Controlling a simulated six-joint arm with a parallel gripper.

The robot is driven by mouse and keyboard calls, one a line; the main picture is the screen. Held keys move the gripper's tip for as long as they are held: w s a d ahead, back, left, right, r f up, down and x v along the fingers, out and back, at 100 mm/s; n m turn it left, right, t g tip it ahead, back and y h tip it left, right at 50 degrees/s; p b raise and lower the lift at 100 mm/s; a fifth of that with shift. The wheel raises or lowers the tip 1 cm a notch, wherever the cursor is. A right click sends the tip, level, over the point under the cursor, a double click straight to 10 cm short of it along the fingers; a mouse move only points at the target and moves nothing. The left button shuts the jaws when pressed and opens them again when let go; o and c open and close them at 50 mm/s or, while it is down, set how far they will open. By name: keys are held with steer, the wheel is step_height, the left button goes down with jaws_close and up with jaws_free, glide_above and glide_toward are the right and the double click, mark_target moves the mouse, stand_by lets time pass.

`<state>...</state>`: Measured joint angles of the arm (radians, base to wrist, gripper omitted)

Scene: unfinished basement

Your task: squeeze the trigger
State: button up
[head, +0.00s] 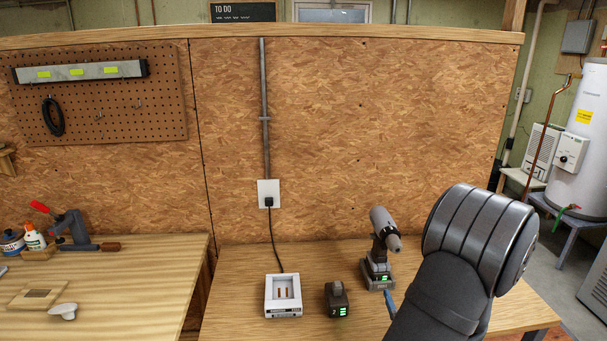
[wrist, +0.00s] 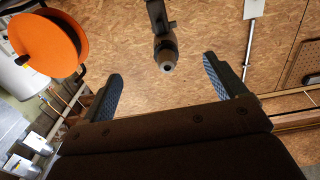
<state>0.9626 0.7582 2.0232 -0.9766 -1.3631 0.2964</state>
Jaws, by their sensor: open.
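A grey cordless drill (head: 384,238) stands upright on its battery base at the right part of the wooden bench, its chuck turned toward the arm. In the wrist view the drill's chuck (wrist: 165,52) shows at the top centre, nose toward the camera. The trigger is not clearly visible in either view. My gripper (wrist: 160,70) is open and empty; its two dark blue-grey fingers stand apart, one on each side of the chuck in the picture. In the head view one blue fingertip (head: 389,303) shows near the drill's base; my arm hides the rest.
A white charger (head: 283,308) with a cord to the wall outlet (head: 268,193) and a dark loose battery (head: 337,300) stand left of the drill. The chipboard wall (head: 350,120) rises behind the bench.

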steer(key=c, duration=0.7)
steer(key=shift+w+r+m, duration=0.1)
steer(key=shift+w+m, duration=0.2)
steer(key=c, duration=0.4)
steer(key=w+m+h, duration=0.1)
steer(key=w+m, duration=0.1)
steer(key=m, duration=0.1)
steer(key=w+a+r+m+h, duration=0.1)
steer(key=shift+w+h, duration=0.1)
steer(key=shift+h, duration=0.2)
jaws_close()
steer(key=w+a+m+g+h, duration=0.1)
steer(key=a+m+h, duration=0.3)
steer(key=m, duration=0.7)
steer(key=w+a+f+m+g+h, duration=0.1)
steer(key=a+m+g+h, duration=0.2)
steer(key=m+h, duration=0.3)
steer(key=shift+w+a+m+g, duration=0.3)
steer(key=shift+m+g, duration=0.4)
steer(key=shift+m, duration=2)
steer(key=shift+f, duration=0.1)
